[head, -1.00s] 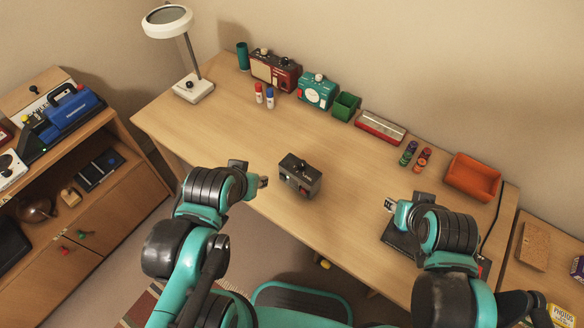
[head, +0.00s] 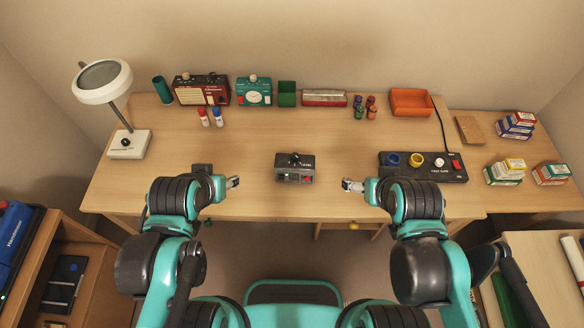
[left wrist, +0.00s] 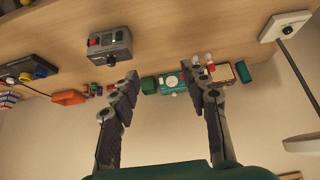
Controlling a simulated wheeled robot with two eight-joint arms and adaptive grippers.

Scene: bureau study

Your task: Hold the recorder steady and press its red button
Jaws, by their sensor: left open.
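The recorder (head: 294,168) is a small dark grey box with a black knob on top, standing near the desk's front edge midway between my grippers. It also shows upside down in the left wrist view (left wrist: 108,50), where a small red spot, perhaps the red button, is on its face. My left gripper (head: 232,183) is left of the recorder, apart from it. In the left wrist view its fingers (left wrist: 165,76) are spread with nothing between them. My right gripper (head: 352,186) is right of the recorder and not touching it; its finger gap is too small to judge.
A black control panel (head: 422,167) with coloured knobs lies close beyond my right gripper. A lamp (head: 128,144) stands at the desk's left. The wood around the recorder is clear.

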